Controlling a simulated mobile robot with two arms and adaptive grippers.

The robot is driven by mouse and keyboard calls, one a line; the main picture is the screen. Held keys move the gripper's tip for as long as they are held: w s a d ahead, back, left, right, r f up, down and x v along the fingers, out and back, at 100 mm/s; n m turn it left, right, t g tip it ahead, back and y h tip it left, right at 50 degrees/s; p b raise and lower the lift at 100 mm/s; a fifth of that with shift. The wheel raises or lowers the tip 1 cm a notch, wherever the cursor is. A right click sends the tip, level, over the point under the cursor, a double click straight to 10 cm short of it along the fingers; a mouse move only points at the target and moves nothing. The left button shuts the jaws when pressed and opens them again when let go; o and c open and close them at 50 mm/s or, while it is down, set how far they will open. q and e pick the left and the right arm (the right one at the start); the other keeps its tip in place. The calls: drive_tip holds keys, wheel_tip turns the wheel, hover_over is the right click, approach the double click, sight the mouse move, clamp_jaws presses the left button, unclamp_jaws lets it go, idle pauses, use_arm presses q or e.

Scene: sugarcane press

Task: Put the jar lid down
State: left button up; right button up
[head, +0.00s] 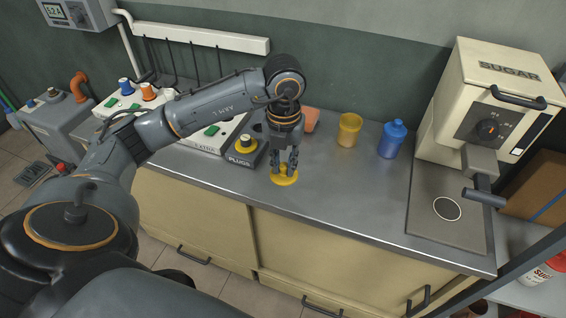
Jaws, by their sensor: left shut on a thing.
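The yellow jar lid (284,179) is a flat disc with a raised middle, low at the front part of the grey counter. My left gripper (285,168) points straight down and is shut on the lid's raised middle. The lid looks level and at or very close to the counter top; I cannot tell whether it touches. The fingers hide part of its middle. My right gripper is not in view.
A yellow cup (349,130), a blue bottle (392,139) and an orange object (311,119) stand behind. A plugs box (243,150) is left of the gripper. The sugar machine (490,100) stands right. The counter (345,190) right of the lid is clear.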

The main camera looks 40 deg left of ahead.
use_arm(q)
drive_tip(key=w+a+f, duration=0.1)
drive_tip(key=w+f, duration=0.1)
drive_tip(key=w+a+f, duration=0.1)
drive_tip(key=w+f, duration=0.1)
drive_tip(key=w+a+f+p, duration=0.1)
drive_tip(key=f, duration=0.1)
drive_tip(key=shift+w+a, duration=0.25)
drive_tip(key=shift+w, duration=0.15)
drive_tip(key=shift+w+a+f, duration=0.15)
drive_tip(key=shift+w+f, duration=0.1)
drive_tip(key=shift+f, duration=0.2)
drive_tip(key=shift+w+a+f+p, duration=0.1)
drive_tip(key=shift+f+p, duration=0.2)
wheel_tip(320, 180, down, 2)
drive_tip(key=shift+f+p, duration=0.2)
drive_tip(key=shift+p, duration=0.3)
drive_tip(key=shift+f, duration=0.2)
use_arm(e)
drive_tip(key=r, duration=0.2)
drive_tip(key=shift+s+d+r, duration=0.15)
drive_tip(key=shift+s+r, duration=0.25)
use_arm(q)
drive_tip(key=shift+f, duration=0.1)
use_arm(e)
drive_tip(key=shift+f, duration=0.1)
use_arm(q)
drive_tip(key=o, duration=0.9)
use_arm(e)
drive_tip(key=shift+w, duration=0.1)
